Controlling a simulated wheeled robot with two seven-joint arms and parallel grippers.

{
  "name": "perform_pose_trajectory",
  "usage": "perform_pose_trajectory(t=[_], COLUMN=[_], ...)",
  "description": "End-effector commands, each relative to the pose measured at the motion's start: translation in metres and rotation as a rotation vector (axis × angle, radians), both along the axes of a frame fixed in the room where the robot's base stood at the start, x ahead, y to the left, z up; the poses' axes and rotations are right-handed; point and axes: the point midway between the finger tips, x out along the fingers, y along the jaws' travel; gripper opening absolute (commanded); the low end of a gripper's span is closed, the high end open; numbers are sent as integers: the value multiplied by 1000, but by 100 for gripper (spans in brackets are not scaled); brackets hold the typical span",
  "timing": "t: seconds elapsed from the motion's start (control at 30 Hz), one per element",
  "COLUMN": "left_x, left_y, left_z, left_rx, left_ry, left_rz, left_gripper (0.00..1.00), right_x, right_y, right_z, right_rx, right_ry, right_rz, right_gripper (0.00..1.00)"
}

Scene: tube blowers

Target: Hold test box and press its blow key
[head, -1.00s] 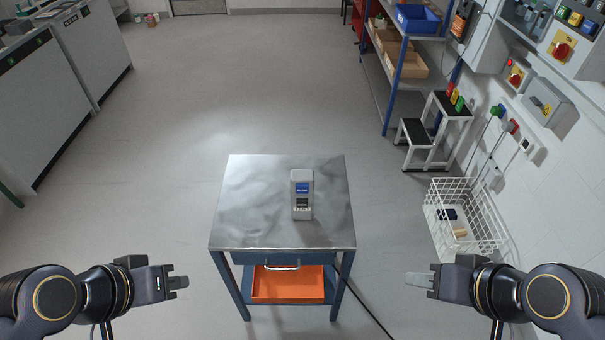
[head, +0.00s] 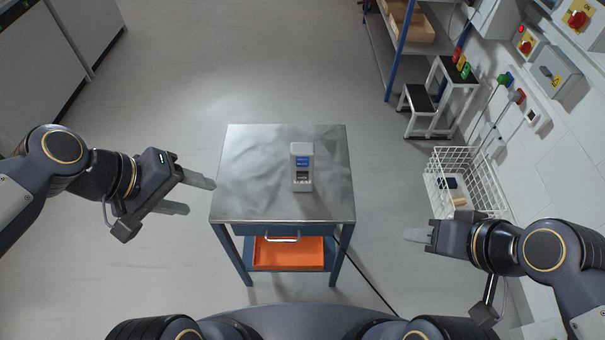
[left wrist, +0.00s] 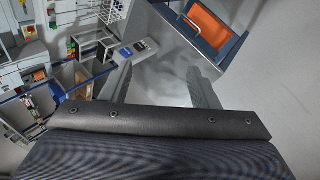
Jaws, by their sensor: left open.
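The test box (head: 302,167) is a grey upright box with a blue panel and a dark area below it. It stands on the metal table right of its centre, apart from both grippers. In the left wrist view the test box (left wrist: 136,50) shows beyond the fingers. My left gripper (head: 201,197) is open and empty near the table's left edge; its spread fingers also show in the left wrist view (left wrist: 160,70). My right gripper (head: 418,235) is right of the table, pointing left, with its fingers overlapping from this angle. The blow key is too small to make out.
The small metal table (head: 250,190) has a clear top apart from the box, a drawer with a handle, and an orange tray (head: 288,253) below. A white wire basket (head: 465,182) and a step stool (head: 440,98) stand to the right. Open floor lies left.

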Motion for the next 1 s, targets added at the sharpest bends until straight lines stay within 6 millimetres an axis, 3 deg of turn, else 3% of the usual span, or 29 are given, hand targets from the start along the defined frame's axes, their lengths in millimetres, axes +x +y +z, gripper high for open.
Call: perform_pose_trajectory(t=[0.03,0.27,0.6,0.8,1.0], left_x=[17,92,198,240,259], left_y=[-4,-23,-56,-73,-81], left_z=[-25,-81,-203,-270,-304], left_rx=[-55,-295,-605,-735,-801], left_ry=[68,355,795,1001,1111], left_rz=[33,195,405,491,531], left_gripper=[55,55,55,55,55], right_x=[0,0,0,0,0], right_y=[0,0,0,0,0], right_z=[-27,-81,-158,-190,-203], right_rx=[0,0,0,0,0], right_ry=[0,0,0,0,0], right_rz=[0,0,0,0,0], right_gripper=[36,36,36,36,36])
